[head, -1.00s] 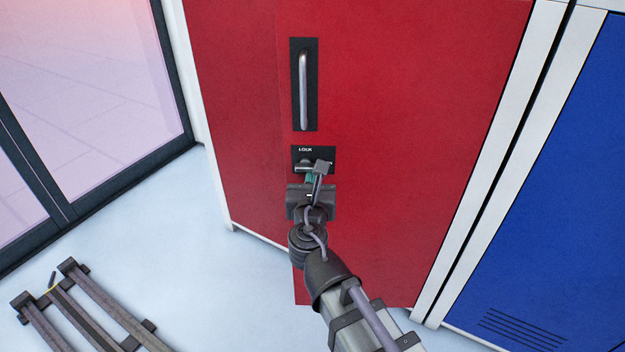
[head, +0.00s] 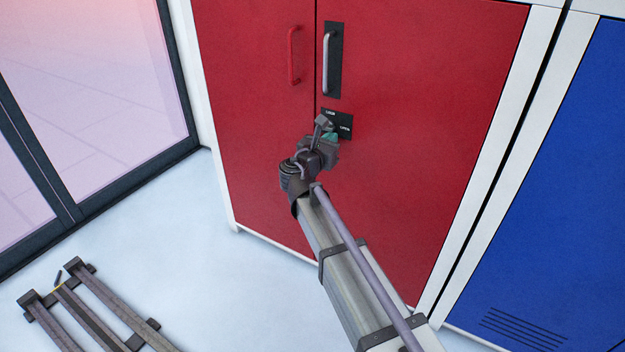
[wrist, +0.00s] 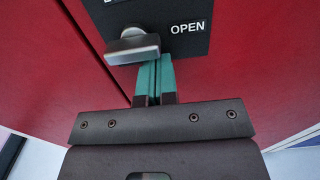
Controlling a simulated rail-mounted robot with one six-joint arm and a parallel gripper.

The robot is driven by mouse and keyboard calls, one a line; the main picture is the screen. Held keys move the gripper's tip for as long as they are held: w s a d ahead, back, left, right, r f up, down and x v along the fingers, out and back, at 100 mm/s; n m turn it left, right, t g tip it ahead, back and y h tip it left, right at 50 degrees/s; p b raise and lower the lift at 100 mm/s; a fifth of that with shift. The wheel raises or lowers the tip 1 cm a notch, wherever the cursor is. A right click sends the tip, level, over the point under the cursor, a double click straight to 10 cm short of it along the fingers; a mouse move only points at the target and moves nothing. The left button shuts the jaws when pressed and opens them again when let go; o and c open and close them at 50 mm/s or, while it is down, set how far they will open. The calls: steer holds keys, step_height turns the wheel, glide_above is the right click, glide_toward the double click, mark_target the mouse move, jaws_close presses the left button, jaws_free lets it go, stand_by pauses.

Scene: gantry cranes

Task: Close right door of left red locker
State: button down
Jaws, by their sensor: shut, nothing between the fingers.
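The red locker's right door (head: 420,120) looks about flush with its left door (head: 250,120) in the head view, with a thin dark seam between them. The right door carries a silver handle (head: 329,62) and a dark lock plate (head: 344,122). In the wrist view the plate (wrist: 185,12) reads OPEN, and a grey lock knob (wrist: 132,46) points left. My gripper (head: 331,136) is at the plate's lower edge. In the wrist view its teal fingers (wrist: 155,75) are together and empty, just below the knob. I cannot tell whether they touch the door or knob.
A red handle (head: 294,55) is on the left door. A blue locker (head: 560,200) stands to the right, and a glass door (head: 90,90) is at the left. Dark rails (head: 100,310) lie on the pale floor (head: 200,270), which is otherwise clear.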

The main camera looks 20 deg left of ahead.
steer(key=shift+w+r+h, duration=0.1)
steer(key=shift+w+h, duration=0.2)
steer(key=shift+w, duration=0.3)
steer(key=shift+w+a, duration=0.15)
steer(key=shift+w, duration=0.05)
steer(key=shift+s, duration=0.1)
steer(key=s+a, duration=0.2)
steer(key=s, duration=1.2)
steer(key=shift+s, duration=0.4)
